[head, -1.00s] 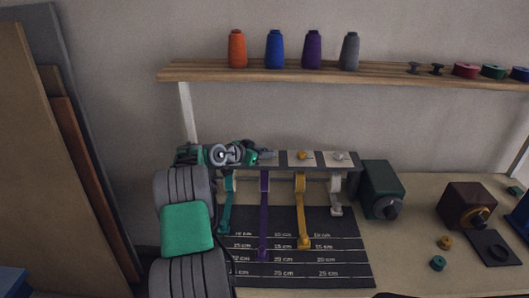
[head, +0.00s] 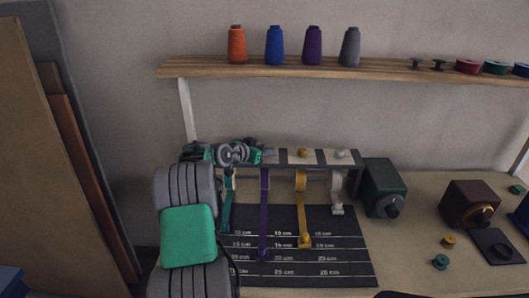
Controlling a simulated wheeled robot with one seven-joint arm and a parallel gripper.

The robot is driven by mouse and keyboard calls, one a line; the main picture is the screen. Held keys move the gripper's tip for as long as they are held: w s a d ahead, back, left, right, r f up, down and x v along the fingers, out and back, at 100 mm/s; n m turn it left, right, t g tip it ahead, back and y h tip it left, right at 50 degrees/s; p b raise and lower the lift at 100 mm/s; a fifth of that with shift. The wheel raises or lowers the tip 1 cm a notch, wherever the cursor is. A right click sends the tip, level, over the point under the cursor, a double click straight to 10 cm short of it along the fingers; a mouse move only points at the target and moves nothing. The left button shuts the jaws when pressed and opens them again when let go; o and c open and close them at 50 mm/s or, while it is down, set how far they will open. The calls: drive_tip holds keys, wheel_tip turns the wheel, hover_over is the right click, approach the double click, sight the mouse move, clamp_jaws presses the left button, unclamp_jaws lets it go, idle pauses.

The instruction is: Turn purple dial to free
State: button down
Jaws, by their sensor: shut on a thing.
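The dial bar (head: 321,156) stands at the back of the table with a row of dials on top. A purple strap (head: 264,218) hangs from it onto a dark measuring mat. My gripper (head: 267,154) is at the bar directly above the purple strap, its fingers shut at the purple dial's place. The purple dial itself is hidden by my fingers, so its setting cannot be read. A yellow dial (head: 303,153) and a white dial (head: 340,154) sit to the right, clear of my gripper. A teal strap (head: 226,205) hangs to the left, partly behind my arm.
The yellow strap (head: 304,215) and short white strap (head: 337,195) hang nearby. A green box (head: 380,187) stands right of the bar, a brown box (head: 467,203) farther right. Small spools lie on the table. A wooden shelf (head: 390,71) with thread cones runs above.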

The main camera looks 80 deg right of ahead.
drive_tip(key=c, duration=1)
unclamp_jaws()
drive_tip(key=shift+c, duration=0.2)
drive_tip(key=b+v, duration=0.1)
drive_tip(key=v, duration=0.6)
drive_tip(key=shift+w+a+r+b, duration=0.15)
drive_tip(key=shift+a+r+b, duration=0.05)
drive_tip(key=shift+a+b, duration=0.2)
